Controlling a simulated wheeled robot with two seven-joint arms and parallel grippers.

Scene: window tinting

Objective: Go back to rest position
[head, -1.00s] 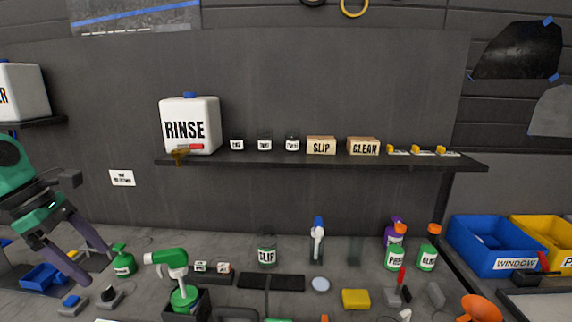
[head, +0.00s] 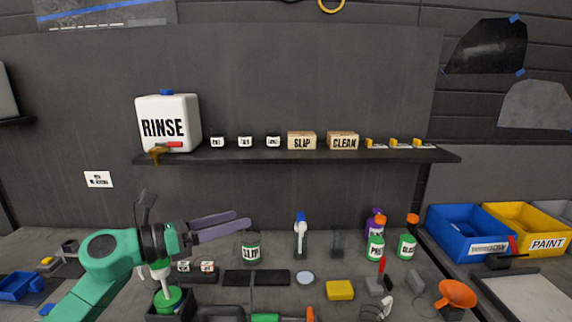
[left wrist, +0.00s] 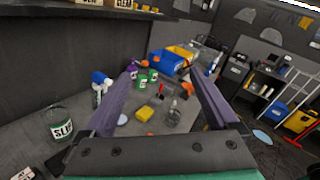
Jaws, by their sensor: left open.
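My left gripper (head: 243,227) comes in from the left on a green arm in the head view. Its purple-grey fingers point right, in front of the slip jar (head: 251,250) in the picture. In the left wrist view the fingers of my left gripper (left wrist: 160,90) are wide apart with nothing held between them. The slip jar also shows in the left wrist view (left wrist: 62,127), outside the fingers on the left. A green spray bottle (head: 168,298) stands partly hidden behind my left arm. My right gripper is not in view.
A shelf (head: 300,157) holds the rinse jug (head: 167,125), small jars and boxes. The bench carries a yellow sponge (head: 340,290), several bottles and an orange funnel (head: 457,293). Blue (head: 468,235) and yellow (head: 530,228) bins stand at the right.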

